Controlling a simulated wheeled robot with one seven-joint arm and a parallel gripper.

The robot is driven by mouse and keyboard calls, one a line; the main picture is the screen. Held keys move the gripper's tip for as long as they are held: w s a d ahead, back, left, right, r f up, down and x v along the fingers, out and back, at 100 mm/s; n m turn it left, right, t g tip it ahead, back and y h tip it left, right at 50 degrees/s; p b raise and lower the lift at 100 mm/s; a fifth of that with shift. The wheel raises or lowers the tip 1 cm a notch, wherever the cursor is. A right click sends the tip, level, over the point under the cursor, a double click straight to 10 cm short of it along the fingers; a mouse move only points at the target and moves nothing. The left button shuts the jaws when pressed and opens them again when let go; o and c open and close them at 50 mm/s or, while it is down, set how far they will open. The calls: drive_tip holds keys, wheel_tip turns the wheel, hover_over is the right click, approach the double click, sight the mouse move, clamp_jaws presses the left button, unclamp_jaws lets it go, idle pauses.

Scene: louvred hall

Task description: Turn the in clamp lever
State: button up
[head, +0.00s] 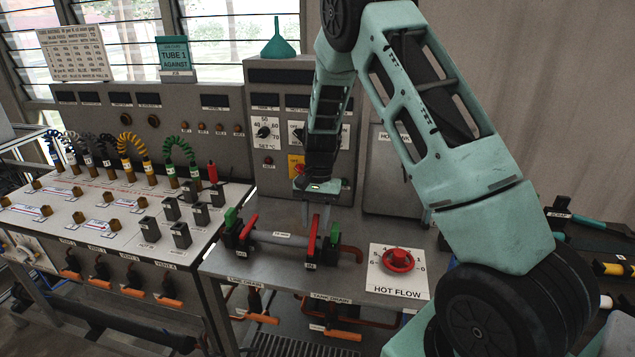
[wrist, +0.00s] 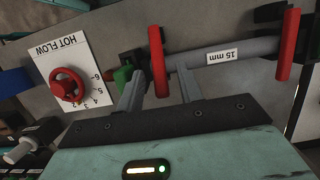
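Two clamps with red levers hold a grey tube marked 15 mm (wrist: 218,57) on the steel bench. The right clamp's red lever (head: 312,238) stands steeply up, with a green block beside it; it also shows in the wrist view (wrist: 157,58). The left clamp's red lever (head: 247,228) is tilted; it also shows in the wrist view (wrist: 288,45). The small clamp tags are too small to read surely. My gripper (head: 319,213) is open above the right clamp. In the wrist view its fingers (wrist: 161,80) lie either side of that lever's end; contact cannot be told.
The red hot flow knob (head: 398,260) on a white plate is right of the clamps. A sloped panel (head: 100,225) with coiled leads is at left. A grey control cabinet (head: 265,130) stands behind. Orange-handled drain valves (head: 335,333) are below the bench's front edge.

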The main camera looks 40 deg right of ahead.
drive_tip(key=b+v, duration=0.2)
drive_tip(key=v, duration=1.2)
